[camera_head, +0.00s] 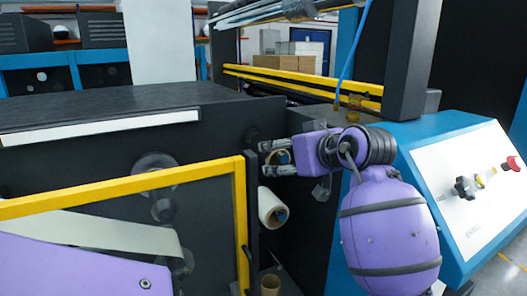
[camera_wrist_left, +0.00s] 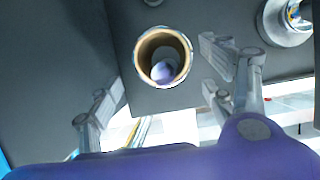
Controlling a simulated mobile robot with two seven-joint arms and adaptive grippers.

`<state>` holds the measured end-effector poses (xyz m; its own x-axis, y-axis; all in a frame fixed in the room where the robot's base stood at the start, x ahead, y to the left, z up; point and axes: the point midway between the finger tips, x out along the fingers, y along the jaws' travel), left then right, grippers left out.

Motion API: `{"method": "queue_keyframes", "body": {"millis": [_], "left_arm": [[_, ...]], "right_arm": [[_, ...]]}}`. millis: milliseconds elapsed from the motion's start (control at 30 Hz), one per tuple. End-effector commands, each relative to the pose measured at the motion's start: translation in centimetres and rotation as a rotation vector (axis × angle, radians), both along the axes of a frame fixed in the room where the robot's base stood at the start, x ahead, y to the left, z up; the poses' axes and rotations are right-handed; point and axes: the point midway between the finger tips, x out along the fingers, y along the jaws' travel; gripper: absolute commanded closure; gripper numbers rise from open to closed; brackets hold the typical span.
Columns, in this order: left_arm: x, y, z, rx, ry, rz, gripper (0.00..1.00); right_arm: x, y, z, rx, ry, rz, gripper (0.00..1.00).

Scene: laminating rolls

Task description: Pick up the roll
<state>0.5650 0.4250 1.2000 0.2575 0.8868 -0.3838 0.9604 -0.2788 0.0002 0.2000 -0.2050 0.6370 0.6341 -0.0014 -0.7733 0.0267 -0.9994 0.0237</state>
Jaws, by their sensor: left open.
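My left gripper (camera_head: 272,158) is open in front of the dark side of the machine, its fingers pointing left. In the left wrist view, the roll's round brown end (camera_wrist_left: 140,57) faces the camera, between and beyond the spread fingers of the left gripper (camera_wrist_left: 160,105). I cannot tell whether any finger touches it. A white roll (camera_head: 267,205) with a blue centre sits just below the gripper in the head view. My right gripper is not in view.
A yellow-framed guard (camera_head: 240,200) stands left of the rolls. A brown tube (camera_head: 270,285) shows at the bottom. A blue console (camera_head: 470,190) with knobs stands right of my arm. In the left wrist view, a grey round fitting (camera_wrist_left: 284,25) is at upper right.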

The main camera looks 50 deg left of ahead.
Motion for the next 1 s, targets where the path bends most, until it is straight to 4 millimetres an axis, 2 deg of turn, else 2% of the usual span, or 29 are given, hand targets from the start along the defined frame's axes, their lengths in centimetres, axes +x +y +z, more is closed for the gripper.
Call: {"method": "queue_keyframes", "body": {"millis": [333, 567, 800, 833, 1000], "left_arm": [[0.7, 3.2, -1.2, 0.001, 0.000, 0.003, 0.26], [1.5, 6.2, -2.6, 0.001, 0.000, 0.003, 0.26], [1.7, 6.6, -2.9, 0.001, -0.001, 0.000, 0.26], [1.7, 6.6, -2.9, 0.001, -0.001, 0.000, 0.27], [1.7, 6.6, -2.9, 0.001, -0.001, 0.000, 0.49]], "right_arm": [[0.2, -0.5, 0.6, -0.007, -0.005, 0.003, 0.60], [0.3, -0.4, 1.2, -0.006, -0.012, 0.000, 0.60], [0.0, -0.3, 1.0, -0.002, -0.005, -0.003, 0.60], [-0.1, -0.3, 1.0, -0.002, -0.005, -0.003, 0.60], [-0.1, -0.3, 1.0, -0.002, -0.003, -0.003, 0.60]]}}
